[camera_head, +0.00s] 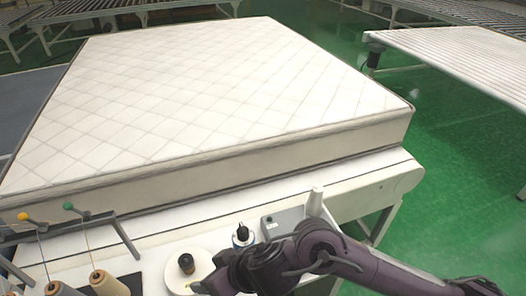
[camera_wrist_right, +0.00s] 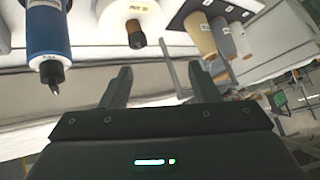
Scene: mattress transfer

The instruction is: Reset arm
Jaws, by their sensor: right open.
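A large white quilted mattress (camera_head: 215,95) lies flat on a white table (camera_head: 385,185). My right arm reaches in from the lower right of the head view. My right gripper (camera_head: 203,287) is at the bottom edge there, close to the front of the table and partly cut off. In the right wrist view the right gripper (camera_wrist_right: 160,72) shows its two fingers apart, with nothing between them. My left gripper is in neither view.
Near the gripper are a blue bottle (camera_wrist_right: 48,40), a dark-capped item on a white disc (camera_head: 186,263), a grey box (camera_head: 283,222) and thread spools (camera_head: 108,284) by a thread stand (camera_head: 75,222). A slatted conveyor (camera_head: 460,60) stands right across open green floor (camera_head: 455,165).

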